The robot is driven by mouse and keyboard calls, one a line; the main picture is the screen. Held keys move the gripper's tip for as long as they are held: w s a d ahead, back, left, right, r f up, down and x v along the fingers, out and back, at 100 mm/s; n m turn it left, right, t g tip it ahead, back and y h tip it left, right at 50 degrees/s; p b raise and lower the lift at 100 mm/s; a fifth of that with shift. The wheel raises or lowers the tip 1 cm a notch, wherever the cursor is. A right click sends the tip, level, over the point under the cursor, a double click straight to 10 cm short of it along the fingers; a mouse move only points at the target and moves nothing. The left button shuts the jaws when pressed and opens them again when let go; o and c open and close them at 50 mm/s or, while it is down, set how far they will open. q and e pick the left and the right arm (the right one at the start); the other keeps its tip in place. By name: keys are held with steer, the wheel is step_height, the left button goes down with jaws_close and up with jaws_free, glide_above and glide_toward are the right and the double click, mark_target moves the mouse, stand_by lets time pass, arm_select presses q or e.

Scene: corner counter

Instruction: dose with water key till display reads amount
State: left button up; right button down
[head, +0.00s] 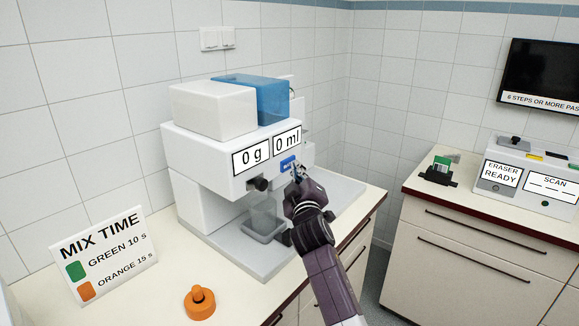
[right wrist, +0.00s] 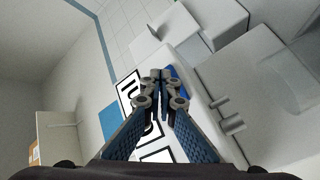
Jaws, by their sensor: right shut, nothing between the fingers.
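The white dispenser (head: 190,145) stands on the corner counter. Its front has two displays: the left one (head: 250,157) reads 0 g and the right one (head: 287,140) reads 0 ml. The blue water key (head: 287,163) sits under the right display; it is partly hidden behind the fingers in the right wrist view (right wrist: 183,82). My right gripper (head: 298,170) is shut and empty, its tips close in front of the key (right wrist: 160,75). I cannot tell whether they touch it. A see-through grey container (head: 264,220) stands below the black spout (head: 260,184). My left gripper is out of view.
A white box (head: 212,108) and a blue tank (head: 268,100) top the dispenser. An orange knobbed piece (head: 200,303) and a MIX TIME sign (head: 104,256) stand at front left. Another counter (head: 480,225) on the right holds an eraser and scan device (head: 525,178).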

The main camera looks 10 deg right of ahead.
steer(key=shift+w+a+b, duration=0.35)
steer(key=shift+w+b, duration=0.1)
steer(key=shift+w, duration=0.05)
stand_by(0.8)
stand_by(0.4)
steer(key=shift+s+d+p, duration=0.55)
steer(key=shift+s+p, duration=0.2)
steer(key=shift+p, duration=0.05)
steer(key=s+d+p, duration=0.1)
steer(key=s+p, duration=0.1)
steer(key=s+d+p, duration=0.1)
steer(key=s+d, duration=0.1)
steer(key=shift+p, duration=0.35)
